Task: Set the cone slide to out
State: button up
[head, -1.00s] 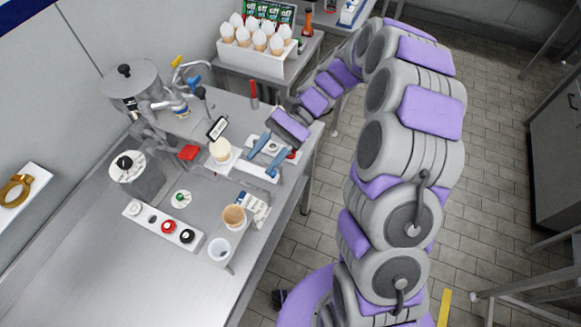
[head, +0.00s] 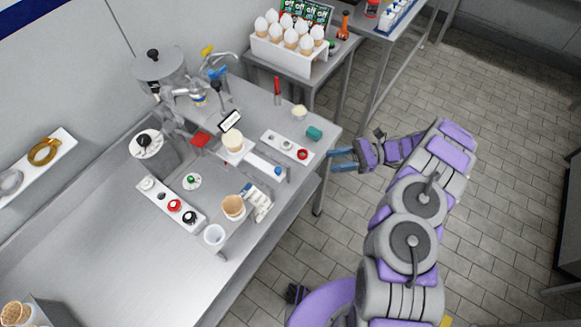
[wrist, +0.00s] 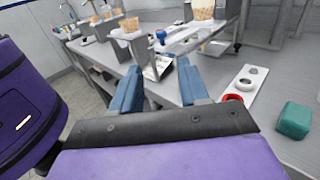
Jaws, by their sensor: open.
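The cone slide (head: 261,166) appears to be the white bar on the steel table. An upright pale cone (head: 233,142) stands at its far left end and a blue knob (head: 278,171) sits at its near right end. In the wrist view the blue knob (wrist: 160,36) shows beyond the fingers. My gripper (head: 342,160) is open and empty, past the table's right edge and apart from the knob. Its two blue fingers (wrist: 160,88) are spread in the wrist view. How far the slide is pulled out is not clear.
A white strip with a red ring (head: 302,154) and a green block (head: 314,133) lie near the table's right edge. A brown cone (head: 233,206) and a white cup (head: 214,235) stand in front. Open floor lies right of the table.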

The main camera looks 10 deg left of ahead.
aim_at(277, 169)
jog(key=x, duration=1.8)
jog(key=shift+w+a+b, duration=0.1)
jog(key=shift+a+b, duration=0.2)
jog(key=shift+b, duration=0.1)
jog(key=shift+d+r, duration=0.1)
jog(key=shift+d, duration=0.45)
jog(key=c, duration=0.3)
jog(key=shift+a, duration=0.45)
jog(key=c, duration=0.4)
jog(key=shift+d, duration=0.1)
grip_shut()
